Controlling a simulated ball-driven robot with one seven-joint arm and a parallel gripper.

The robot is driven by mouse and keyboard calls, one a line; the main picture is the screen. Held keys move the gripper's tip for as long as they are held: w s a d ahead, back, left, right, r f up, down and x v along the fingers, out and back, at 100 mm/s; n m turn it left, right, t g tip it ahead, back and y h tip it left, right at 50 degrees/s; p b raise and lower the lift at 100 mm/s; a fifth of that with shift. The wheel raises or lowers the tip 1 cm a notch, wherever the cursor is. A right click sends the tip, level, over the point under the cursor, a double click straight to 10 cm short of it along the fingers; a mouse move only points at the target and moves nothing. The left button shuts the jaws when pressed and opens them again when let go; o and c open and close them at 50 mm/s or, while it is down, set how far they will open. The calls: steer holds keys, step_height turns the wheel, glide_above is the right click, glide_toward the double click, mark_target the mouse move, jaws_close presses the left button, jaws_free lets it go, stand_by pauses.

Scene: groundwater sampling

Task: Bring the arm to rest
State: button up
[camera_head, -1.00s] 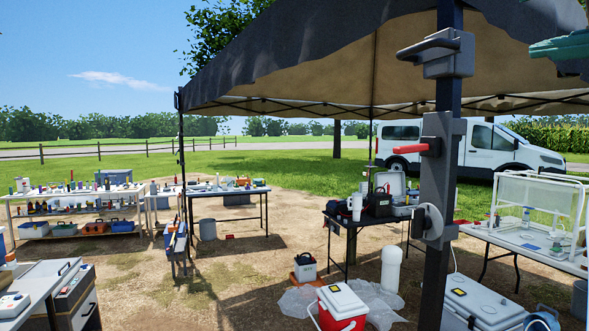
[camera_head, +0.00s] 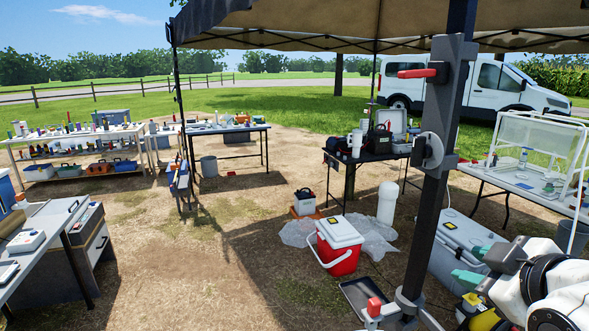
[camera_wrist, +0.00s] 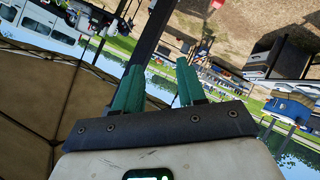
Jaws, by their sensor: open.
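My gripper (camera_head: 474,266) is at the lower right of the head view, with my white and black arm behind it. Its two green fingers point left, in front of the large white cooler chest. The wrist view shows the fingers of my gripper (camera_wrist: 158,86) spread apart with nothing between them. That view is upside down, with the tent, van and tables seen beyond the fingers.
A dark tent post (camera_head: 440,150) with a red-handled switch stands just left of my gripper. A white cooler chest (camera_head: 462,238) lies behind it. A red cooler (camera_head: 337,257) sits on the ground to the left. Open dirt lies at centre left.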

steer(key=s+f+m+g, duration=0.2)
steer(key=s+f, duration=0.1)
steer(key=f, duration=0.5)
steer(key=s+f+m+g, duration=0.1)
steer(key=s+f, duration=0.1)
steer(key=f, duration=0.6)
steer(key=s+f+m+g, duration=0.6)
steer(key=s+f+g, duration=0.1)
steer(key=s+f, duration=1.5)
steer(key=s, duration=0.3)
steer(key=shift+d+f+g+h, duration=0.3)
steer(key=shift+g+h, duration=0.1)
steer(key=shift+o, duration=0.2)
steer(key=shift+w, duration=0.1)
